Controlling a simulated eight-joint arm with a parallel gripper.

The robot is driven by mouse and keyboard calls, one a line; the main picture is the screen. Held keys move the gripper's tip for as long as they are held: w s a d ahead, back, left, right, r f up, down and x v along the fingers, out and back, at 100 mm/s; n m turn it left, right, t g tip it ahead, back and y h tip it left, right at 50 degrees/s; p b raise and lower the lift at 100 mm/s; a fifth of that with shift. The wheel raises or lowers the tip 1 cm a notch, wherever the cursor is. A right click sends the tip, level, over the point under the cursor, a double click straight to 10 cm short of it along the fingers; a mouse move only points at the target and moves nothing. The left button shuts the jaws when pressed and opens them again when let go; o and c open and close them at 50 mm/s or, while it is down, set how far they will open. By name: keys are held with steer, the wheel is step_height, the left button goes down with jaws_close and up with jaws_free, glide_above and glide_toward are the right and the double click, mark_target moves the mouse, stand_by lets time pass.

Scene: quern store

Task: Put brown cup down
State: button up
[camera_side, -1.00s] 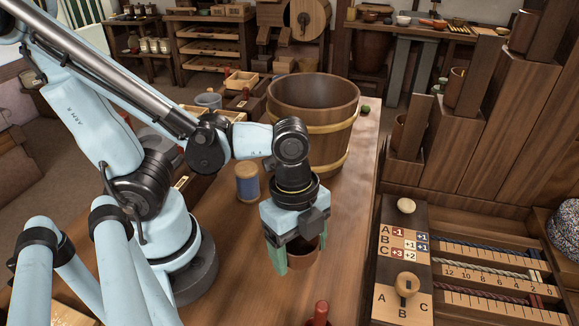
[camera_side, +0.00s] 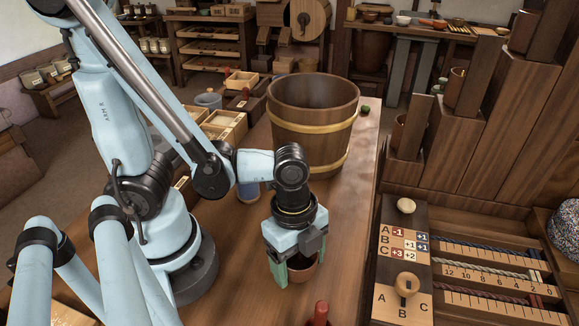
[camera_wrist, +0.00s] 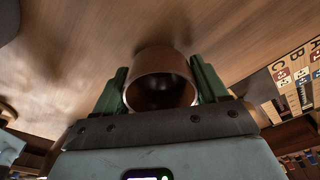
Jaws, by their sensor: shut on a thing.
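The brown cup (camera_side: 303,270) is between the green fingers of my gripper (camera_side: 297,273), low over the wooden bench. In the wrist view the cup (camera_wrist: 160,66) shows its round open mouth, with one green finger pressed at each side. My gripper (camera_wrist: 160,90) is shut on it. In the side view the near finger and gripper body hide part of the cup. I cannot tell whether its base touches the bench top (camera_side: 345,215).
A large wooden tub (camera_side: 313,130) with pale bands stands on the bench behind my gripper. A blue spool (camera_side: 248,191) is partly hidden behind my arm. A red-handled thing (camera_side: 320,313) is at the front. A lettered board (camera_side: 400,270) lies to the right.

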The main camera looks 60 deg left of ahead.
mark_target(294, 265)
steer(key=shift+f, duration=0.15)
steer(key=o, duration=1.1)
steer(key=shift+a+r, duration=0.7)
steer(key=shift+r, duration=5.3)
steer(key=w+a+r+n+t+y, duration=0.1)
steer(key=w+a+n+t, duration=0.6)
steer(key=n, duration=0.9)
steer(key=w+a, duration=0.2)
steer(key=a, duration=0.1)
steer(key=shift+w, duration=0.25)
steer(key=shift+d+r, duration=0.1)
